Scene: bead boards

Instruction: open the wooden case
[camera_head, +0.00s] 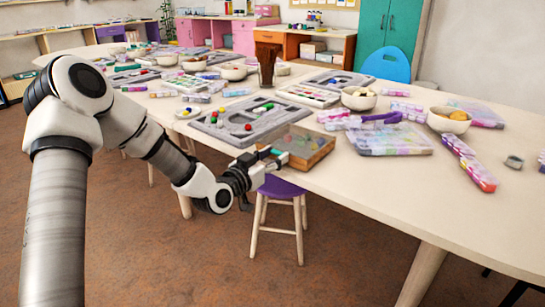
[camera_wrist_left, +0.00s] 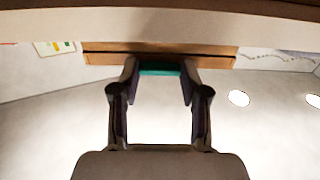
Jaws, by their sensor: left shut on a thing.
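The wooden case (camera_head: 316,153) sits at the near edge of the table, with brown sides and a see-through top showing coloured bits inside. Its lid looks down. In the left wrist view, the case's front (camera_wrist_left: 205,60) spans the top, with a thin dark seam along it. My left gripper (camera_head: 271,155) is at the case's front left side. In the left wrist view, its fingers (camera_wrist_left: 160,72) are shut on a teal tab (camera_wrist_left: 160,67) at the middle of the case's front. My right gripper is not in view.
A grey bead board (camera_head: 215,124) lies just behind the case. A clear box of beads (camera_head: 395,142) lies to its right, and a brown cup (camera_head: 267,62) stands farther back. Bowls and trays crowd the far table. A purple stool (camera_head: 278,188) stands below the table edge.

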